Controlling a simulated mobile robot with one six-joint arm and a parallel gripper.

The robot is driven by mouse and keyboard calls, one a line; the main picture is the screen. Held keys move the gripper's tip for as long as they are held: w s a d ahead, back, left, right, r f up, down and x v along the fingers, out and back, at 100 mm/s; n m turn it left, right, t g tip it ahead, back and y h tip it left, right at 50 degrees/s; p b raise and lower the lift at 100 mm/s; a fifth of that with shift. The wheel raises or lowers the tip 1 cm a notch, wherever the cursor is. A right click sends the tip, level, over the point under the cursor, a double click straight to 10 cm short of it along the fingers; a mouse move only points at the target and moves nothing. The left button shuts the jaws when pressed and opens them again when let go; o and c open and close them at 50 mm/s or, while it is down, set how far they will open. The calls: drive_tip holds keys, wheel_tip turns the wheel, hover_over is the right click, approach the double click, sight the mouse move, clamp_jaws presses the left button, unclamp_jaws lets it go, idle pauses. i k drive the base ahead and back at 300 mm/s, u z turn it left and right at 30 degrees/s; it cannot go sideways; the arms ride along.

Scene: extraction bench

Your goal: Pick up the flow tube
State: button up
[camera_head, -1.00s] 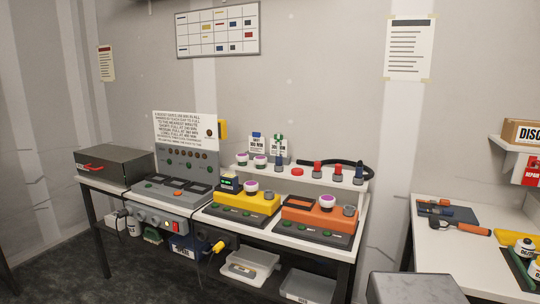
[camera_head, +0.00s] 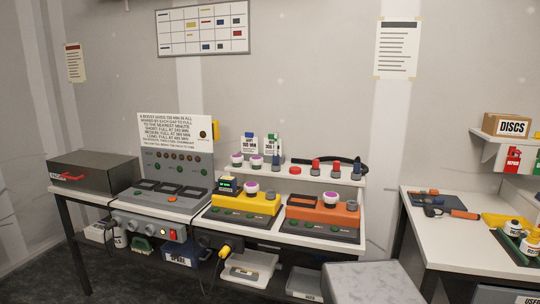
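No thing in view is marked clearly as the flow tube. A black curved hose (camera_head: 348,161) lies along the back of the raised white shelf (camera_head: 310,173), at its right end. I cannot tell whether any of these is the flow tube. My gripper is not in view.
The bench holds a yellow unit (camera_head: 246,202), an orange unit (camera_head: 321,211), a grey console (camera_head: 172,195) and a dark box (camera_head: 95,170). A second white table (camera_head: 430,232) stands at right with tools and bottles. Dark floor (camera_head: 55,270) shows at lower left.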

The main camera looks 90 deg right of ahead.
sight(276, 156)
drive_tip(key=u, duration=0.7)
drive_tip(key=k, duration=0.15)
drive_tip(key=z, duration=3.15)
drive_tip(key=k, duration=0.55)
drive_tip(key=u, duration=0.2)
drive_tip(key=i, duration=0.4)
drive_tip(key=u, duration=0.05)
